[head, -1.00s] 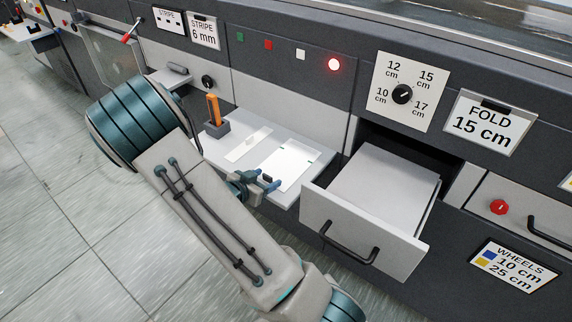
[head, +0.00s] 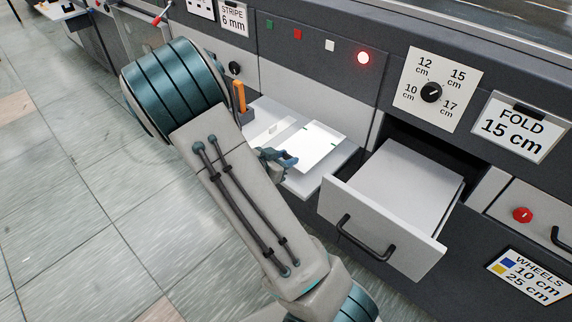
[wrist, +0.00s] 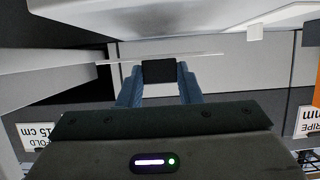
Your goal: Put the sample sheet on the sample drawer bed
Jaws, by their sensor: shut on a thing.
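The white sample sheet (head: 316,146) shows in the head view, a little above the pale shelf. My gripper (head: 287,159) is shut on its near edge. In the wrist view the sheet (wrist: 205,55) is nearly edge-on, a thin pale strip. A black block (wrist: 158,70) sits between the two blue fingers of my gripper (wrist: 158,78), at the sheet's edge. The sample drawer (head: 385,220) is pulled out to the right of the sheet. Its flat grey bed (head: 408,178) is bare. The sheet and the bed are apart.
The pale shelf (head: 305,182) lies below the sheet, with an orange-handled tool in a grey holder (head: 241,103) at its left. The drawer's front panel and black handle (head: 357,238) stand out from the machine. A red lamp (head: 363,57) is lit above.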

